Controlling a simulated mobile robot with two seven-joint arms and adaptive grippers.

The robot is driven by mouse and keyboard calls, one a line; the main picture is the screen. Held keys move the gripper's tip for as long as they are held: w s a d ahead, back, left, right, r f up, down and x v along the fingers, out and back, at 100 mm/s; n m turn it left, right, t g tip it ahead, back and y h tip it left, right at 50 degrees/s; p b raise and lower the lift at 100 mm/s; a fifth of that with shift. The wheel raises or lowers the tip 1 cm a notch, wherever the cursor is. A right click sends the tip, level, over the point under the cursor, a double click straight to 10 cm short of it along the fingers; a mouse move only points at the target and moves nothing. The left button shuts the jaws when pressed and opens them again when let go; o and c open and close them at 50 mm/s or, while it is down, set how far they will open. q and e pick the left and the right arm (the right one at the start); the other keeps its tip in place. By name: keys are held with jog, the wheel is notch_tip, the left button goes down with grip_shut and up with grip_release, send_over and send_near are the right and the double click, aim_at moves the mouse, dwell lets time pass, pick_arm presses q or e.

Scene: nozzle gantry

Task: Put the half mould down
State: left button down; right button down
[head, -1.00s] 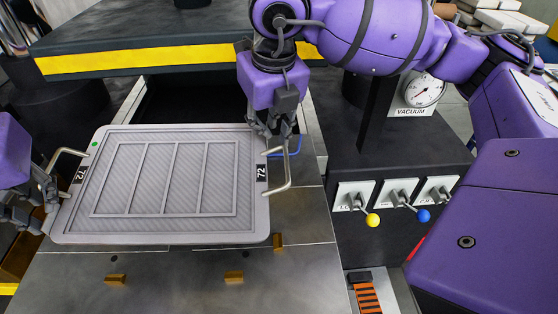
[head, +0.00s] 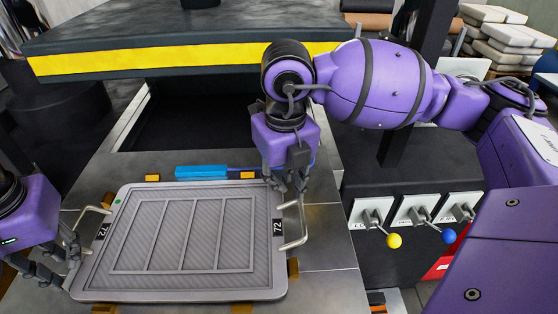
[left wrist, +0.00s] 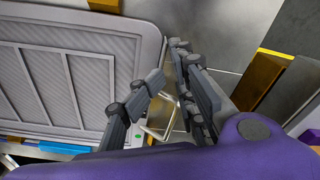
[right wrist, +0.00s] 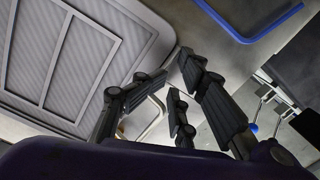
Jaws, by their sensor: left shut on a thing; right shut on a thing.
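The half mould (head: 270,265) is a flat grey panel with a ribbed inset, "72" labels and a metal handle on each short side. It lies level over the steel plate (head: 325,245), between small brass blocks; I cannot tell whether it touches the plate. My left gripper (head: 72,245) is shut on its left handle (head: 92,212). The left wrist view shows those fingers (left wrist: 165,95) around the handle (left wrist: 160,125). My right gripper (head: 285,187) is shut on the right handle (head: 299,235). The right wrist view shows those fingers (right wrist: 165,95) close to the panel (right wrist: 125,30).
Brass blocks (head: 293,268) stand around the mould's edges. A blue block (head: 202,171) lies behind it. A dark slab with a yellow stripe (head: 160,60) spans the back. Levers with yellow (head: 393,240) and blue knobs (head: 448,236) stand at right.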

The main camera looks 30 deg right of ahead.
pick_arm(q)
jog(key=shift+s+a+r, duration=0.1)
jog(key=shift+s+a, duration=0.15)
jog(key=shift+a, duration=0.1)
pick_arm(e)
jog(key=shift+w+d+r, duration=0.2)
jog(key=shift+d+r, duration=0.1)
jog(key=shift+r, duration=0.3)
pick_arm(q)
jog(key=c, duration=1.7)
grip_release()
jog(key=shift+s+a, duration=0.25)
jog(key=shift+a, duration=0.35)
pick_arm(e)
jog(key=shift+w+d+r, duration=0.15)
jog(key=shift+d+r, duration=0.1)
jog(key=shift+d, duration=0.5)
jog(key=c, duration=1.7)
grip_release()
jog(key=shift+d, duration=0.1)
jog(key=shift+c, duration=0.2)
jog(key=shift+w, duration=0.1)
pick_arm(q)
notch_tip(320, 180, up, 12)
jog(key=shift+s+d+f, duration=0.1)
jog(key=shift+s+d, duration=0.05)
pick_arm(e)
notch_tip(320, 180, up, 12)
jog(key=s, duration=0.1)
jog(key=shift+s, duration=0.15)
